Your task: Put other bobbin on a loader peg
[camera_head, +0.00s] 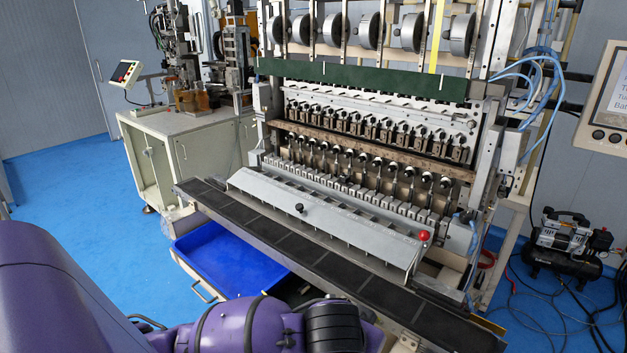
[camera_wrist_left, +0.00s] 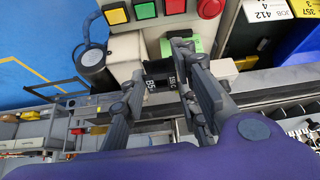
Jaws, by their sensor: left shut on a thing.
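In the left wrist view my left gripper (camera_wrist_left: 160,78) is shut, with a dark piece with white lettering (camera_wrist_left: 158,82) between its fingers. I cannot make out clearly whether this piece is a bobbin. The gripper is in front of a beige box with coloured buttons, and I cannot tell the distance. In the head view the winder (camera_head: 370,150) has rows of small spindle fittings above a long grey bar (camera_head: 320,215). I cannot pick out a loader peg for certain. Neither gripper shows in the head view, only purple arm links of mine.
A dark belt-like ledge (camera_head: 370,290) runs in front of the winder, above a blue bin (camera_head: 225,260). The bar carries a red ball knob (camera_head: 424,236). A compressor with hoses (camera_head: 565,240) stands at right. Blue floor (camera_head: 60,180) is clear at left.

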